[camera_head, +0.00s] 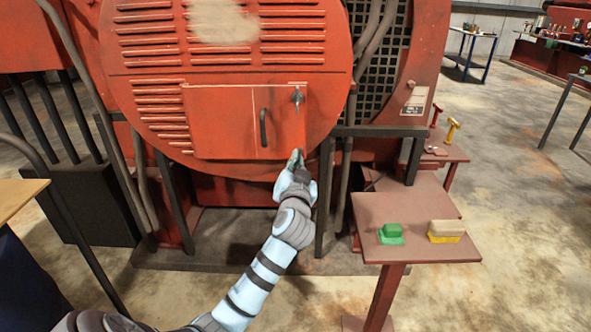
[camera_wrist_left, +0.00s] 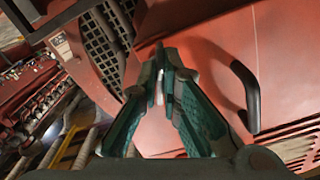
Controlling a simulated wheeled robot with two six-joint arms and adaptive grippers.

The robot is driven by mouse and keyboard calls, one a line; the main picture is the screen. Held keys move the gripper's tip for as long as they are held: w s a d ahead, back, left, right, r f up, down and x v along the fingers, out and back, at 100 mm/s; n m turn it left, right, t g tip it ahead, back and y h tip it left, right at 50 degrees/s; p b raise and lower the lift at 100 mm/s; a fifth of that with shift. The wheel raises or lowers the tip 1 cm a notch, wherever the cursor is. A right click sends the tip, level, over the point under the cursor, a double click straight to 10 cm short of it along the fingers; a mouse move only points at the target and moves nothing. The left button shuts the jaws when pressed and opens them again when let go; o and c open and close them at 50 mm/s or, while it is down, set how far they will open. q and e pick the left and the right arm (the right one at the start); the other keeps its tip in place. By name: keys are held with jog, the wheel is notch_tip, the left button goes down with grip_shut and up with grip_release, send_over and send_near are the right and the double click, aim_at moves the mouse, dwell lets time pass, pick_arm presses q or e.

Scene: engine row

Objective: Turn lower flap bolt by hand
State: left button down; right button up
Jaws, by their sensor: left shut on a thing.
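A red flap (camera_head: 225,120) with a black handle (camera_head: 263,128) sits low on the round red engine cover. The upper flap bolt (camera_head: 298,97), a small grey wing-shaped piece, shows at the flap's upper right. My left gripper (camera_head: 297,157) reaches the flap's lower right corner, where its fingers hide the lower flap bolt in the head view. In the left wrist view my teal fingers (camera_wrist_left: 161,72) are shut on the lower flap bolt (camera_wrist_left: 159,88), of which a pale sliver shows between them. The black handle (camera_wrist_left: 246,88) stands to the right there. My right gripper is in neither view.
A red side table (camera_head: 425,207) at right holds a green block-like item (camera_head: 390,233) and a yellow-and-beige brush-like item (camera_head: 446,231). Dark pipes (camera_head: 340,190) and posts stand close beside my left forearm. Open floor lies at right.

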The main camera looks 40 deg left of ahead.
pick_arm(q)
jog(key=shift+r+n+b, duration=0.1)
jog(key=shift+n+b, duration=1.05)
jog(key=shift+n, duration=1.15)
jog(key=c, duration=2)
grip_release()
jog(key=shift+w, duration=0.1)
jog(key=shift+o, duration=1.1)
jog(key=shift+w+f, duration=0.1)
jog(key=shift+f, duration=0.1)
jog(key=v, duration=1.2)
